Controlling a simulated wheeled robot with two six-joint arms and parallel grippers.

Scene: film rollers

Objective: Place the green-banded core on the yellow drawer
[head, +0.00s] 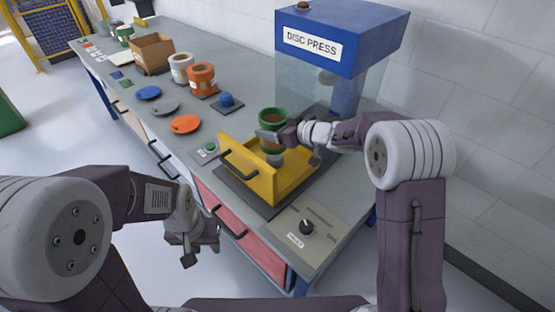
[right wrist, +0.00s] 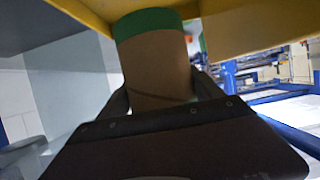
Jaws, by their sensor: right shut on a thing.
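The green-banded core (head: 272,116) is a brown cardboard tube with a green band, over the back part of the yellow drawer (head: 248,178). In the right wrist view the core (right wrist: 152,70) sits between my right gripper's fingers (right wrist: 158,98), with yellow drawer surface (right wrist: 250,32) close to its green end. My right gripper (head: 268,138) is shut on the core. Whether the core touches the drawer floor is hidden. My left gripper (head: 202,248) hangs in front of the bench, away from the drawer; its jaw opening is unclear.
The blue disc press (head: 345,38) stands behind the drawer. A knob panel (head: 306,228) is at the right front. Orange (head: 186,124), grey and blue discs, orange (head: 202,80) and white rolls, and a cardboard box (head: 152,53) stand along the bench to the left.

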